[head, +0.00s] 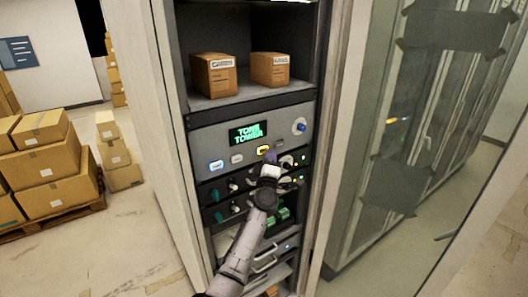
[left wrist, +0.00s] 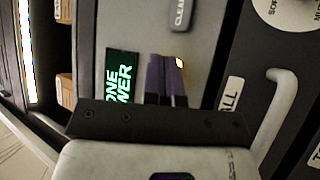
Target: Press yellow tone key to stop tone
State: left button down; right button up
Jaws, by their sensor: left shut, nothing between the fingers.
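The rest of the key is hidden there. I cannot tell whether the fingertips touch it. My right gripper is out of view.
A blue-lit key (head: 216,165) and a white key (head: 237,158) sit left of it; a round blue knob (head: 299,126) sits right. A "CLEAR" key (left wrist: 181,14) and a pale handle (left wrist: 275,110) show in the wrist view. The open rack door (head: 400,150) stands right.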

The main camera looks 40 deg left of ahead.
pick_arm(q)
jog(key=shift+a, duration=0.1)
dwell(0.3)
jog(key=shift+w+a, duration=0.15)
jog(key=shift+a, duration=0.2)
dwell(0.5)
jog(key=shift+d+r, duration=0.1)
jog(key=shift+d, duration=0.15)
jog(key=shift+d+p, duration=0.15)
jog(key=shift+p, duration=0.15)
jog(key=shift+d, duration=0.1)
